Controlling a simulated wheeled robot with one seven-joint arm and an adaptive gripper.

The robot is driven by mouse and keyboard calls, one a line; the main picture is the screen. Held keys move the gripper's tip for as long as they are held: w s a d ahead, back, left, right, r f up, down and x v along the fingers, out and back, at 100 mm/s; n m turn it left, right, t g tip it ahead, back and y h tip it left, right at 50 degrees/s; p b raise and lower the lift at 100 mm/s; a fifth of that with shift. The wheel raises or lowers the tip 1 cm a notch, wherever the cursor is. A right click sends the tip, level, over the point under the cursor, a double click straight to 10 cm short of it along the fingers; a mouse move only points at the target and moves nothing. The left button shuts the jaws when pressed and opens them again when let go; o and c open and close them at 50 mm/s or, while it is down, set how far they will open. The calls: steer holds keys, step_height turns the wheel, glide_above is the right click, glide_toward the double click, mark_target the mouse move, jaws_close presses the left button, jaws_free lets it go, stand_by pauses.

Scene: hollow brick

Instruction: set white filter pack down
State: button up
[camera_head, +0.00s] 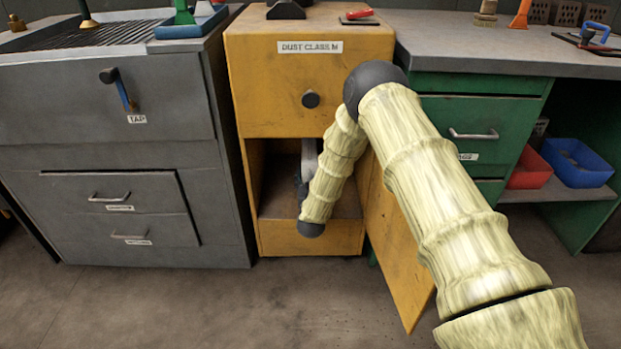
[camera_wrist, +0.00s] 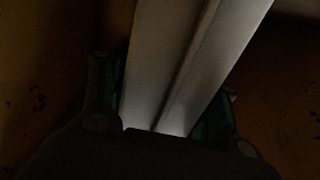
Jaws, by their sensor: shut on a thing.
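The white filter pack (camera_wrist: 190,65) is a pale, long, ridged piece that runs up through the middle of the dark wrist view. My gripper (camera_wrist: 165,118) is shut on it, with a finger on each side. In the head view my arm reaches into the open lower compartment of the yellow cabinet (camera_head: 308,90) labelled "DUST CLASS M". A small pale part of the pack (camera_head: 309,158) shows there, left of my forearm. My arm hides most of it. I cannot tell whether the pack touches the compartment floor (camera_head: 275,205).
The cabinet's yellow door (camera_head: 405,265) hangs open to the right, beside my arm. A grey drawer unit (camera_head: 110,170) stands at the left. A green bench (camera_head: 480,85) with red (camera_head: 528,168) and blue bins (camera_head: 575,163) stands at the right. The floor in front is clear.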

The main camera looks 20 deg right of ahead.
steer(key=shift+f, duration=0.1)
steer(key=o, duration=1.2)
